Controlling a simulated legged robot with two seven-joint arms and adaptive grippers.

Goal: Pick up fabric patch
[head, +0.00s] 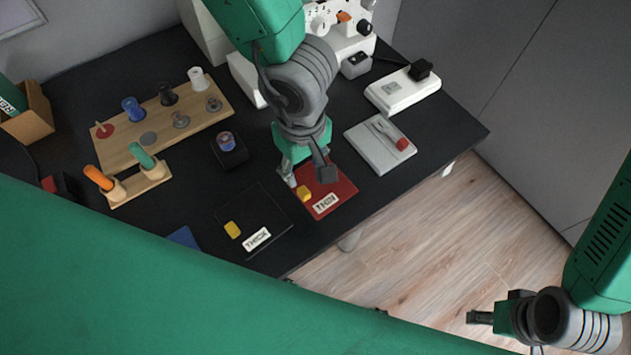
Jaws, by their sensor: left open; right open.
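A flat blue piece (184,237), which may be the fabric patch, lies on the black table and is partly hidden by my green body. Small yellow pieces lie on the black THICK mat (262,209) and the red THIN mat (341,190): one on the black mat (233,229) and one on the red (304,193). I cannot tell which piece is the fabric patch. My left gripper (306,179) is open, pointing down over the red mat beside its yellow piece. My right gripper (480,317) is open and empty, out over the floor.
A sewing machine (345,40) is behind.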

